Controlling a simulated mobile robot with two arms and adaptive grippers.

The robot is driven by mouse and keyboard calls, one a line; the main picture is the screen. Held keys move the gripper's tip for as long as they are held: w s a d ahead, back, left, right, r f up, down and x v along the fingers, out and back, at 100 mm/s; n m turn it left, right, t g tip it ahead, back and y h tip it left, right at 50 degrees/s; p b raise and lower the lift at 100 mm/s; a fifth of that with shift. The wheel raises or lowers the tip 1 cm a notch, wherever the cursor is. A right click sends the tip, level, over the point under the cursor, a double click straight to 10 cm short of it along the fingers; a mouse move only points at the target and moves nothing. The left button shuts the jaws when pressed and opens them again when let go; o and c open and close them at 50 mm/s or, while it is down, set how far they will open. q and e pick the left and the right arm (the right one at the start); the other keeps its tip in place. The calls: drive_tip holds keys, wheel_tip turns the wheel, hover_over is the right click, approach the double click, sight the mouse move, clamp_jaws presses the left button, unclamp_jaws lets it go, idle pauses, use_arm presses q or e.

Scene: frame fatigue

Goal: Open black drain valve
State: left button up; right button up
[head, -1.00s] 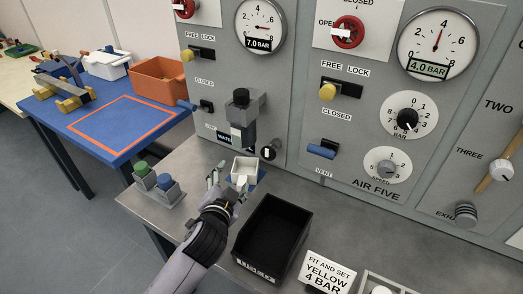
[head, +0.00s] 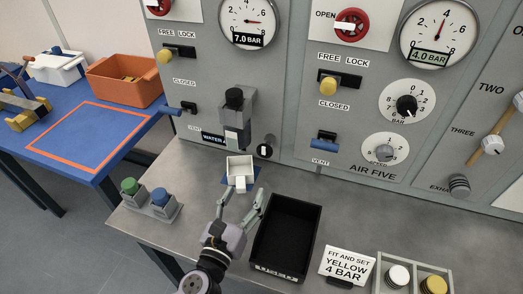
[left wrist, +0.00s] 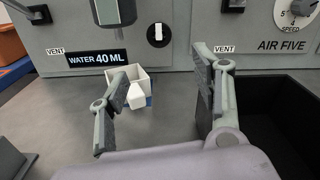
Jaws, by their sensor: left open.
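A black round knob with a white bar across it (head: 265,150), likely the drain valve, sits low on the grey panel, right of the filter unit (head: 236,115). In the left wrist view the knob (left wrist: 158,35) shows with its white bar upright. A white square cup (head: 239,168) stands on the bench in front of the panel, below and left of the knob. My left gripper (head: 241,204) is open and empty, its fingers spread over the bench in front of the cup. In the left wrist view its fingers (left wrist: 158,95) frame the cup, with the knob beyond. My right gripper is out of view.
A black bin (head: 258,266) stands close to the right of my left gripper. Green and blue knobs on a block (head: 155,211) stand to its left. A yellow-4-bar sign (head: 347,266) is at the front right. A blue vent lever (head: 324,145) is on the panel.

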sight(263, 154)
use_arm(q)
drive_tip(key=p+x, duration=0.1)
drive_tip(key=x, duration=1.4)
drive_tip(key=shift+w+d, duration=0.1)
drive_tip(key=shift+w, duration=0.25)
drive_tip(key=c, duration=1.2)
drive_tip(key=shift+o, duration=0.2)
